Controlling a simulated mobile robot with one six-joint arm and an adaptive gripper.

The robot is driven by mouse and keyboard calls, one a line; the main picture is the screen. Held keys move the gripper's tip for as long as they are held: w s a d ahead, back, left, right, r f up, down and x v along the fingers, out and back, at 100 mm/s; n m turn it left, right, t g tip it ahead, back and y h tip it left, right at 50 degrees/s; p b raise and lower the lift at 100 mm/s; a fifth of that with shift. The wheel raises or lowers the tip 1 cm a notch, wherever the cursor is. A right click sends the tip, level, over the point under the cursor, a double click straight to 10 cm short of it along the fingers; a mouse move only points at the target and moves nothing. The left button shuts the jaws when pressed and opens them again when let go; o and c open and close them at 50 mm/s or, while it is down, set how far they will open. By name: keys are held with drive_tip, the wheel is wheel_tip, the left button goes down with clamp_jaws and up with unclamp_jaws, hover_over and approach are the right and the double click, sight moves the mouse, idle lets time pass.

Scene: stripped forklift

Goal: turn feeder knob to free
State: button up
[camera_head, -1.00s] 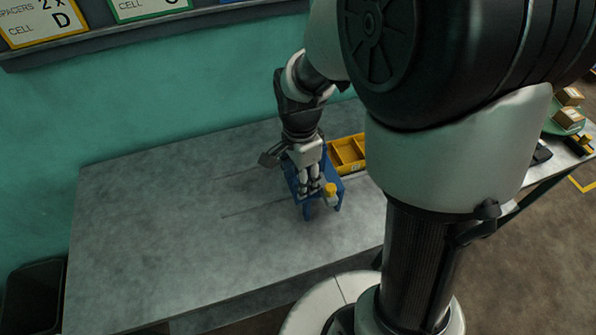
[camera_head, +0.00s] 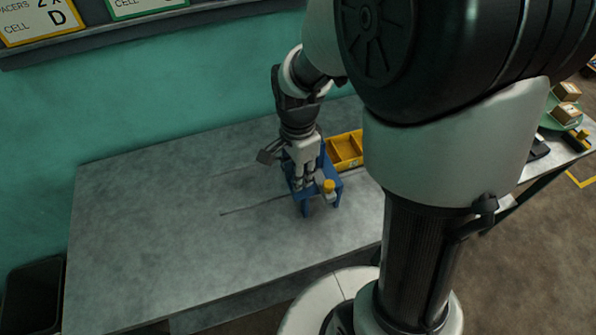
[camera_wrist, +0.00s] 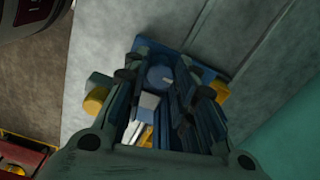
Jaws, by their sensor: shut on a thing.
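The blue feeder (camera_head: 335,191) stands on the grey bench, with most of its top hidden by my gripper (camera_head: 307,184). In the wrist view, the feeder knob (camera_wrist: 160,77) is a dull blue round piece. It lies between the fingertips of my gripper (camera_wrist: 165,82), which is shut on it. A pale block (camera_wrist: 149,101) shows just below the knob in that view. The knob's mark and setting are too dark to read. A yellow-capped piece (camera_head: 328,186) sits at the feeder's front right corner.
A yellow divided tray (camera_head: 347,150) stands right behind the feeder. The bench (camera_head: 150,225) is clear to the left, apart from thin dark lines. Boxes on a green plate (camera_head: 565,112) are at the far right. A teal wall (camera_head: 170,100) rises behind the bench.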

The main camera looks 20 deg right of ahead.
drive_tip(key=n+p, duration=0.1)
drive_tip(key=n, duration=0.3)
drive_tip(key=shift+r, duration=0.1)
drive_tip(key=n+p, duration=0.1)
drive_tip(key=n, duration=0.3)
drive_tip(key=shift+n, duration=0.3)
drive_tip(key=n+p, duration=0.1)
drive_tip(key=n, duration=0.3)
drive_tip(key=shift+n+p, duration=0.4)
drive_tip(key=shift+n, duration=1.4)
drive_tip(key=o, duration=1.1)
drive_tip(key=shift+a, duration=0.1)
